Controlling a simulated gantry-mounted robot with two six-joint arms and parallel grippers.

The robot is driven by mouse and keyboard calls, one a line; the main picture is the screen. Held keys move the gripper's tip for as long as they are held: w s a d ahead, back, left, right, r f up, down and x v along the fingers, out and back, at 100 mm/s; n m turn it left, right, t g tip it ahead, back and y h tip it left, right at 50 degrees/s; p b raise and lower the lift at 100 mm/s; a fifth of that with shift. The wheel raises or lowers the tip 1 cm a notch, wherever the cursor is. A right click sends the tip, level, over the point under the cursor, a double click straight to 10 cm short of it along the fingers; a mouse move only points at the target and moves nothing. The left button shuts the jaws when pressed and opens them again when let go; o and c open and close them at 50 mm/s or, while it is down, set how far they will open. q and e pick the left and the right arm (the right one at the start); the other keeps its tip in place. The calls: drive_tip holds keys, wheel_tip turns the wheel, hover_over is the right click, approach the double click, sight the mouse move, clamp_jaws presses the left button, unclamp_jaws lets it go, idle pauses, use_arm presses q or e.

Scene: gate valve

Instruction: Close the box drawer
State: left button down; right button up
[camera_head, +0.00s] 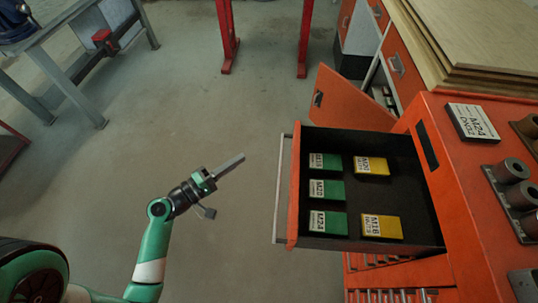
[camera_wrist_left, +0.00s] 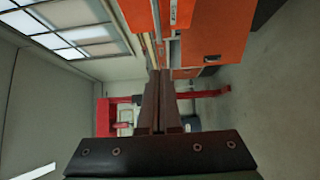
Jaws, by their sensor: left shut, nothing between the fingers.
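The orange drawer (camera_head: 294,205) stands pulled out to the left from the orange cabinet (camera_head: 440,136) in the head view. It has a long grey bar handle (camera_head: 280,190) along its front and a black inside. Green boxes (camera_head: 327,189) and yellow boxes (camera_head: 382,227) lie in it. My left gripper (camera_head: 241,156) is shut and empty, to the left of the handle and apart from it, pointing up and right. Its closed fingers show in the left wrist view (camera_wrist_left: 159,105). My right gripper is in neither view.
An orange door (camera_head: 345,100) stands open just behind the drawer. A box marked M24 (camera_head: 472,122) and metal cylinders (camera_head: 510,170) stand on the cabinet top. A grey workbench (camera_head: 60,45) is at the back left. The floor left of the drawer is clear.

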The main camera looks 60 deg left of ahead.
use_arm(q)
drive_tip(key=w+d, duration=0.2)
drive_tip(key=w, duration=0.8)
drive_tip(key=shift+w+r, duration=0.1)
